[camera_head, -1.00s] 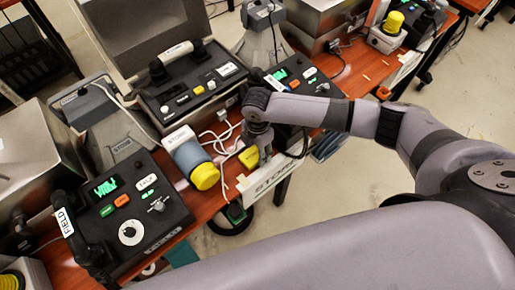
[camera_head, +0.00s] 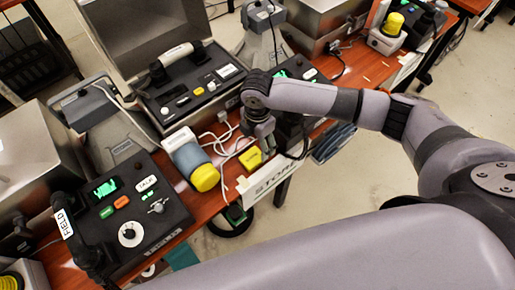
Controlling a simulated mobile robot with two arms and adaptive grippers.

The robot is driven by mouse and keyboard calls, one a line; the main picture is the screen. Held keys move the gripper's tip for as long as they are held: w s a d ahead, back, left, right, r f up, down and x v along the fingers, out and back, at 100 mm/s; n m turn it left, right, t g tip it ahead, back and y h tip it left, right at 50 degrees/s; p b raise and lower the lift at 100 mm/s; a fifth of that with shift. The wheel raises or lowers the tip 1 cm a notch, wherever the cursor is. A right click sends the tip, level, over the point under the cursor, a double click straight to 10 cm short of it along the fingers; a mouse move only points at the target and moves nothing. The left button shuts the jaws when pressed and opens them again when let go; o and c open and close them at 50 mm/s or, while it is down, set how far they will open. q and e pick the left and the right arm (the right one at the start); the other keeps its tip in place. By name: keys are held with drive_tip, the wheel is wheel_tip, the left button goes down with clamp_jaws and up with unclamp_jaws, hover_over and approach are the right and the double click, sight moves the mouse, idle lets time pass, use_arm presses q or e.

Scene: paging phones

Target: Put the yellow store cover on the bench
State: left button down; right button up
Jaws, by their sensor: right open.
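A small yellow piece (camera_head: 251,158), which looks like the store cover, lies on the wooden bench (camera_head: 207,207) near its front edge, just behind the white STORE sign (camera_head: 268,181). My right gripper (camera_head: 264,150) is open, pointing down right beside the yellow piece and partly in front of it. I cannot tell whether they touch. A grey-blue cylinder with a yellow cap (camera_head: 205,177) lies on the bench to the left of it. My left gripper is not in view.
A black FIELD phone panel (camera_head: 130,232) stands at the left. Another black panel with a handset (camera_head: 185,95) is behind the cylinder. White cables (camera_head: 220,140) lie loosely between them. The bench's front edge drops to open floor.

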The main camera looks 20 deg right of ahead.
sight(257, 153)
wheel_tip(257, 153, up, 7)
drive_tip(key=shift+f, duration=0.2)
idle(0.5)
